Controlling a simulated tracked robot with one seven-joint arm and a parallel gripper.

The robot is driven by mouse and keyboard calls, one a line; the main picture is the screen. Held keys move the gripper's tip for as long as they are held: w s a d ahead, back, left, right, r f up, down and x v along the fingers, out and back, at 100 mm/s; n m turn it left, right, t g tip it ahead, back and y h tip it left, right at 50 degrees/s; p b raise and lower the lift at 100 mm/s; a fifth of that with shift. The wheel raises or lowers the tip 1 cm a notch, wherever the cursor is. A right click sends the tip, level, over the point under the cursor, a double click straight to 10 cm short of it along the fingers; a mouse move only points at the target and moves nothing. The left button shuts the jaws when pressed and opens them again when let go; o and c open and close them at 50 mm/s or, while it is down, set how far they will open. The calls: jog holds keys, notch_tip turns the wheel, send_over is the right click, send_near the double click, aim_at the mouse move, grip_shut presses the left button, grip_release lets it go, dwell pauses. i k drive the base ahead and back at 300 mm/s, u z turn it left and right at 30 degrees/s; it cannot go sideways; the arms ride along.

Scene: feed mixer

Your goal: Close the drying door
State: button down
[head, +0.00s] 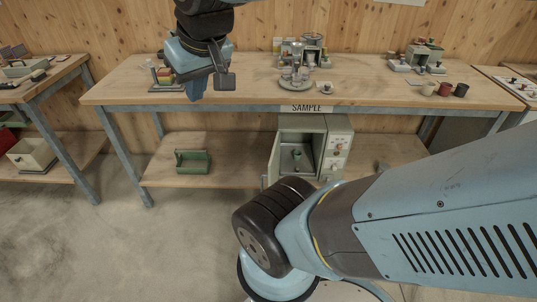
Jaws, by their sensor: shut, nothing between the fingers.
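The drying cabinet (322,125) is a pale grey-green box on the lower shelf under the bench, with knobs on its right-hand panel. Its drying door (274,160) stands open, hinged at the left and swung out toward me. A small green item (296,154) stands inside. My gripper (197,92) is up at the left, above or in front of the bench's front edge, well apart from the door. It points down, is shut and holds nothing.
The wooden bench (245,92) overhangs the cabinet. A green tote (193,162) sits on the lower shelf. The shelf between tote and door is clear.

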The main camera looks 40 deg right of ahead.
aim_at(269, 174)
jog(key=z, duration=0.35)
jog(key=i, duration=0.9)
jog(key=z, duration=0.8)
jog(key=i, duration=0.45)
jog(key=z, duration=0.2)
jog(key=k, duration=0.8)
jog(key=z, duration=0.2)
jog(key=i, duration=0.8)
jog(key=u, duration=0.1)
